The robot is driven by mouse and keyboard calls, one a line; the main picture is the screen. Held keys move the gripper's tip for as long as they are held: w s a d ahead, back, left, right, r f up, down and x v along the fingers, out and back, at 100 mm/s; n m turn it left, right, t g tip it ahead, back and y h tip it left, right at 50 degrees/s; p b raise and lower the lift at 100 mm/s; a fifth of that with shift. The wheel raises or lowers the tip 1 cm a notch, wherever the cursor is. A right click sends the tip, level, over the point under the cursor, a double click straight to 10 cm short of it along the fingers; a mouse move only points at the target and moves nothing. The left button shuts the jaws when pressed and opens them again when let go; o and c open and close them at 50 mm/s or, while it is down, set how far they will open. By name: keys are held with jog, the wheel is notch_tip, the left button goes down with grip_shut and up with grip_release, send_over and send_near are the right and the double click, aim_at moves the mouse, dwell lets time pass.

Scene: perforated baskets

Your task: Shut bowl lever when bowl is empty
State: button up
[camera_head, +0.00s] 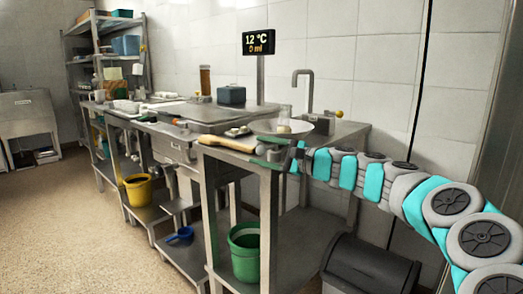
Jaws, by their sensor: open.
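A pale, shallow bowl (300,127) sits on the near end of the steel counter, below the tap. A small whitish thing shows at its middle, too small to name. The tap (302,82) stands behind it, with a small yellow knob (339,114) to its right. I cannot tell which part is the bowl lever. A display (258,43) above reads 12 °C and 0 ml. My gripper (268,153) is at the counter's front edge, in front of and left of the bowl. It is small in view and open, with no held object visible.
A wooden board (228,143) and a small tray (238,131) lie left of the bowl. A dark box (231,95) stands farther back. Below are a green bucket (244,252), a yellow bucket (138,190) and a dark bin (368,268). The floor at left is clear.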

jog(key=shift+w+a, duration=0.1)
jog(key=shift+a, duration=0.1)
grip_shut()
dwell(0.5)
dwell(0.9)
